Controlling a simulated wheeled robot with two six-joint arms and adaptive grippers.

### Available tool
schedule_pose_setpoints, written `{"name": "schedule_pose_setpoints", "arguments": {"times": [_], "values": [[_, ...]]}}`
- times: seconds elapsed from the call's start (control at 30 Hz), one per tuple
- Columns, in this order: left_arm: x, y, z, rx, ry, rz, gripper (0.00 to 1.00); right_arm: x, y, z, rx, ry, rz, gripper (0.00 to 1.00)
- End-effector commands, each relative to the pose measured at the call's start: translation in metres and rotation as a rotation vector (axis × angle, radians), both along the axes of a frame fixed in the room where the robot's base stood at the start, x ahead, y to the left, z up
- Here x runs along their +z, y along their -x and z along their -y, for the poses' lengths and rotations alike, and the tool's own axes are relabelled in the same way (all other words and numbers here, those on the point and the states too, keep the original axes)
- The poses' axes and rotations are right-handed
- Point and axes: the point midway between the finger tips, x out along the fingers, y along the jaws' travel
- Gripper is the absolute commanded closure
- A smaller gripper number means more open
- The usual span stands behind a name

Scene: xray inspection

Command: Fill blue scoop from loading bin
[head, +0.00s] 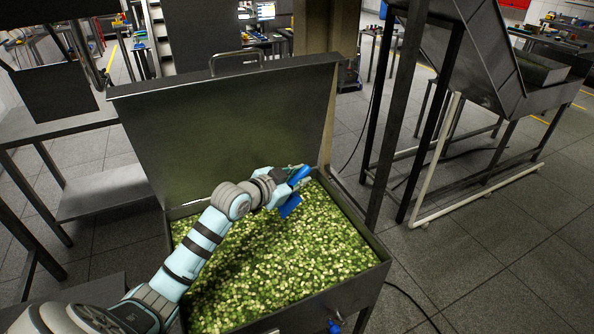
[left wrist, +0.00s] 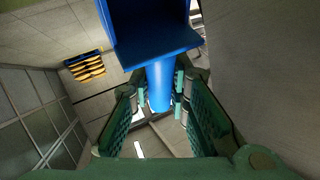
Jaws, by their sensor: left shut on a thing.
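The blue scoop (head: 291,204) is held by my left gripper (head: 287,179) over the loading bin, near its back right part. In the left wrist view the scoop's handle (left wrist: 159,88) sits between the two green fingers of my left gripper (left wrist: 160,100), and its blue head shows above. The part of the scoop's inside that shows looks empty; the rest is hidden. The loading bin (head: 378,262) is a metal box full of small green and pale pieces. Its lid (head: 225,125) stands open at the back. I cannot tell whether the scoop touches the pieces. My right gripper is not in view.
A metal chute machine (head: 470,55) on dark legs stands at the right, with a pale pipe frame (head: 448,160) beside it. A metal table (head: 110,190) stands at the left. Grey floor (head: 480,265) to the right of the bin is clear, apart from a thin cable.

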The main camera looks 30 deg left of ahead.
Motion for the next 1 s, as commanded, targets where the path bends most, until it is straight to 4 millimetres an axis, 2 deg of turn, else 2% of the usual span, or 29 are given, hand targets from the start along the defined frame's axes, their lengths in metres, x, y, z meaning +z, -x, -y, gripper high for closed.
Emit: {"name": "schedule_pose_setpoints", "arguments": {"times": [0.6,0.8,1.0], "values": [[-0.086,0.0,-0.001,0.005,0.0,-0.004,1.0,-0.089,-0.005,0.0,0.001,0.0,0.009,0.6],[-0.106,0.0,-0.001,0.004,-0.001,-0.003,1.0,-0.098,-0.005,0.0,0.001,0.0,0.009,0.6],[-0.111,0.0,-0.001,0.005,0.0,-0.003,1.0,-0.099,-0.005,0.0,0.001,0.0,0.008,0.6]]}}
